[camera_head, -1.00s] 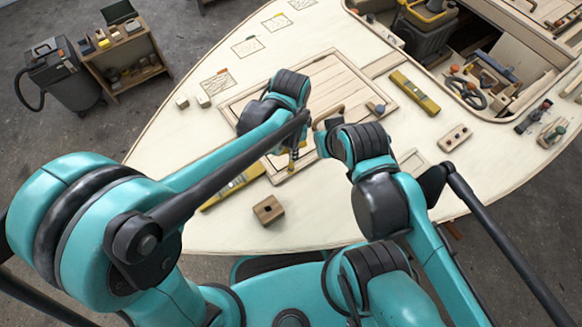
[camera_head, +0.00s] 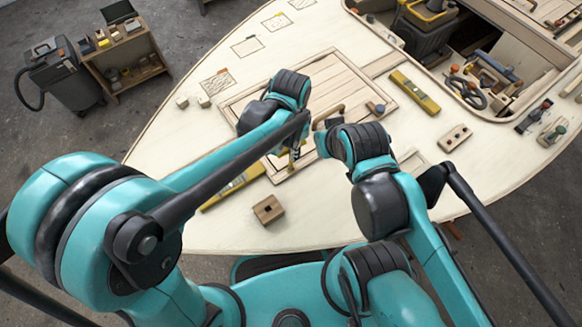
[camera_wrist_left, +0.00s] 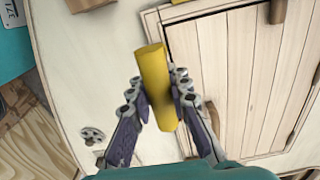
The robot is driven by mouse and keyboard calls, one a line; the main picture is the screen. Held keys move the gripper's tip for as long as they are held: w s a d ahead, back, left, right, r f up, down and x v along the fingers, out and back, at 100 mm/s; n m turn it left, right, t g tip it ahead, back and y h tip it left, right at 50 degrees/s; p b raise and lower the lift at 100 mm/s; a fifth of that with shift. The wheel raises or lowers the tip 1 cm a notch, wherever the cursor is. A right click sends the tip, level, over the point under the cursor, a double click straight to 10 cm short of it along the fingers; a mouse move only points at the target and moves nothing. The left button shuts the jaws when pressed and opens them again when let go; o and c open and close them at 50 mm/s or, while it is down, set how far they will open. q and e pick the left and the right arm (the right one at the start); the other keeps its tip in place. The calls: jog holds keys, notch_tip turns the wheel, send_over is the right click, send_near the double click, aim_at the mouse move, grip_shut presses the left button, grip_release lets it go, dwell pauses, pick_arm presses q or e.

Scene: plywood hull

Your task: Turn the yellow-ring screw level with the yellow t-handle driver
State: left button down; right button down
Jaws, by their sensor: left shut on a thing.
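My left gripper (camera_head: 294,157) reaches down over the front edge of the hatch panel; its fingers show small and partly hidden behind the arm. In the left wrist view my left gripper (camera_wrist_left: 160,105) is shut on the yellow bar (camera_wrist_left: 155,80) of the t-handle driver, one finger on each side. The driver's shaft and tip are hidden under the bar. I cannot make out the yellow-ring screw in either view. My right gripper (camera_head: 322,140) is over the hatch, right of the left one; its fingers are too hidden to judge.
A wooden block with a square hole (camera_head: 268,209) sits on the deck in front. A yellow level (camera_head: 225,192) lies partly under my left arm, another yellow bar (camera_head: 415,92) at the right. A holed wooden block (camera_head: 454,138) is further right. The hatch handle (camera_head: 330,112) stands up nearby.

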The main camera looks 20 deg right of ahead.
pick_arm(q)
jog(key=shift+f+b, duration=0.3)
jog(key=shift+f, duration=0.15)
jog(key=m, duration=0.5)
jog(key=shift+r, duration=0.1)
